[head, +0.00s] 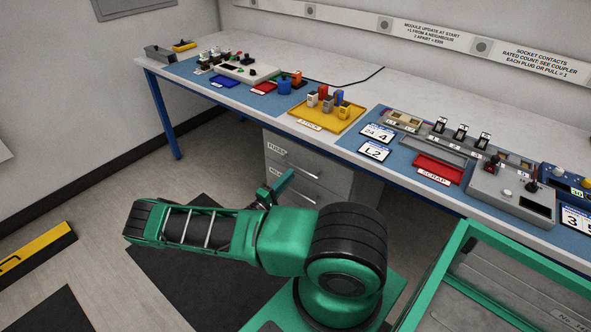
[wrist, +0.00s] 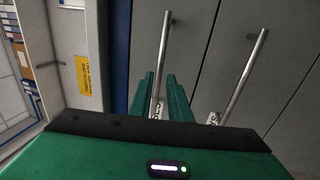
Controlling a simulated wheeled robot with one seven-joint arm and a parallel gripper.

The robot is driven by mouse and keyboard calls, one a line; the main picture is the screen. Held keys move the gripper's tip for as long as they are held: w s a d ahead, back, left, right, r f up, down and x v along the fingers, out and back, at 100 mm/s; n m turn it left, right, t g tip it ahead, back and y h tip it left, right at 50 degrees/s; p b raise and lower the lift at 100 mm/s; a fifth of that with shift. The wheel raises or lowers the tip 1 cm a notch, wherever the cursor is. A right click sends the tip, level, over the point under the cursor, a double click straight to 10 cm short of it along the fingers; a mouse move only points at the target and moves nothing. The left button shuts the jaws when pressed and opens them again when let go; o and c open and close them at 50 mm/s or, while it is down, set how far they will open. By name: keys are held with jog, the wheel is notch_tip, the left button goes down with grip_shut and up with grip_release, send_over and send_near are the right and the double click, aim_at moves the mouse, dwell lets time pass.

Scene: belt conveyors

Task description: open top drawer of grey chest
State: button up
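The grey chest (head: 335,183) stands under the bench, its drawer fronts flush. Its top drawer (head: 300,158), labelled FUSES, has a bar handle. In the wrist view, turned sideways, this top handle (wrist: 163,50) is the left of two steel bars, beside the blue bench edge. The lower handle (wrist: 244,75) is to its right. My green gripper (head: 284,182) is in front of the chest. In the wrist view my gripper (wrist: 161,75) has its fingers a little apart, with the top handle showing between their tips. I see no clear contact with the bar.
The bench (head: 360,72) runs above the chest, with a yellow stock tray (head: 327,112) and a red scrap tray (head: 440,168) on top.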

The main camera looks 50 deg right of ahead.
aim_at(297, 168)
jog(key=x, duration=0.5)
jog(key=shift+d, duration=0.35)
grip_shut()
